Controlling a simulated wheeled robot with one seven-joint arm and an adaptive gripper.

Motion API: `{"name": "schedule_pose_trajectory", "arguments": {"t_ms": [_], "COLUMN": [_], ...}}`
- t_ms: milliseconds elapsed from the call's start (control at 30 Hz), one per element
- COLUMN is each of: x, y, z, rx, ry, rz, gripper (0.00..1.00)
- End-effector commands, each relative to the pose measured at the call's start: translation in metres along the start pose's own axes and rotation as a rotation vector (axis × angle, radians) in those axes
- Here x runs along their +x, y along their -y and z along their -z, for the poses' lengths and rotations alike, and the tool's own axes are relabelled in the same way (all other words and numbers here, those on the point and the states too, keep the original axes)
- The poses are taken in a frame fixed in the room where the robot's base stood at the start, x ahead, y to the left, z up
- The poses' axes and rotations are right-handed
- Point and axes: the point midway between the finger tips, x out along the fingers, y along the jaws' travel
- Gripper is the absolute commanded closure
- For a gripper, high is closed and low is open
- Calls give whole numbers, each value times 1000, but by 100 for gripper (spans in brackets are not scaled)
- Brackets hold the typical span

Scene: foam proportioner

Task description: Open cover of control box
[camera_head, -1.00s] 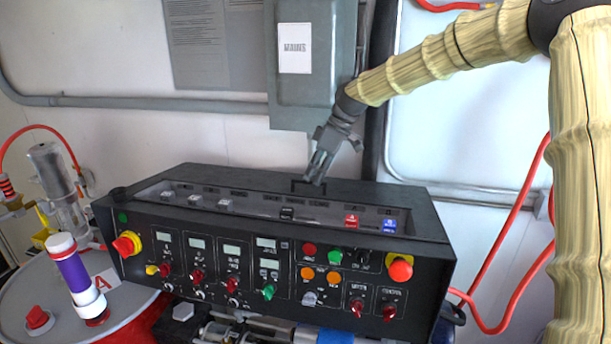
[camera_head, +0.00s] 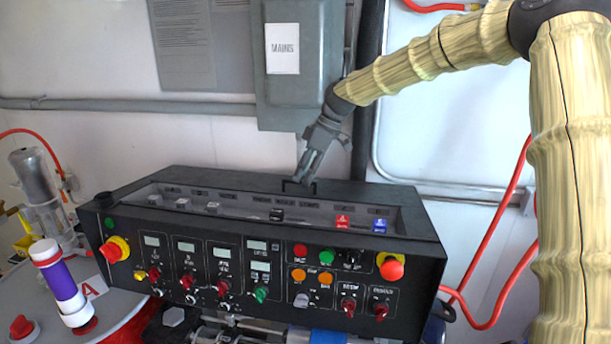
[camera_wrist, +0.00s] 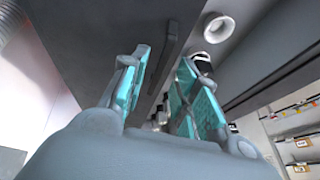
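The control box (camera_head: 130,222) is a long black case with knobs, small displays and buttons on its sloped front. Its top cover (camera_head: 390,192) is down, with a long window or recess showing white, red and blue switches. A dark handle (camera_head: 288,186) stands at the cover's back edge. My gripper (camera_head: 303,180) points down at this handle from behind. In the wrist view, the teal-padded fingers of my gripper (camera_wrist: 163,88) are apart, with the dark handle bar (camera_wrist: 170,58) between or just beyond them. I cannot tell whether they touch it.
A grey MAINS box (camera_head: 300,95) hangs on the wall just behind and above my gripper. A red hose (camera_head: 505,225) loops at the right. A drum (camera_head: 125,315) with a purple-and-white cylinder (camera_head: 62,285) stands at the left. Pipes run below the control box.

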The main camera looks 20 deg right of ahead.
Motion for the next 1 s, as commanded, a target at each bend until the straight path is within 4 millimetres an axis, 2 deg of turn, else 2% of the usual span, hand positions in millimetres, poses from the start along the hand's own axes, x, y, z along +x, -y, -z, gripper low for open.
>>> {"name": "schedule_pose_trajectory", "arguments": {"t_ms": [400,600,800,1000], "x": [-70,-99,-112,-114], "y": [-2,-2,-2,-2], "z": [0,0,-1,-1], "rx": [1,1,1,1], "ry": [-2,-1,0,1], "rz": [-1,0,1,2], "gripper": [70,70,70,70]}}
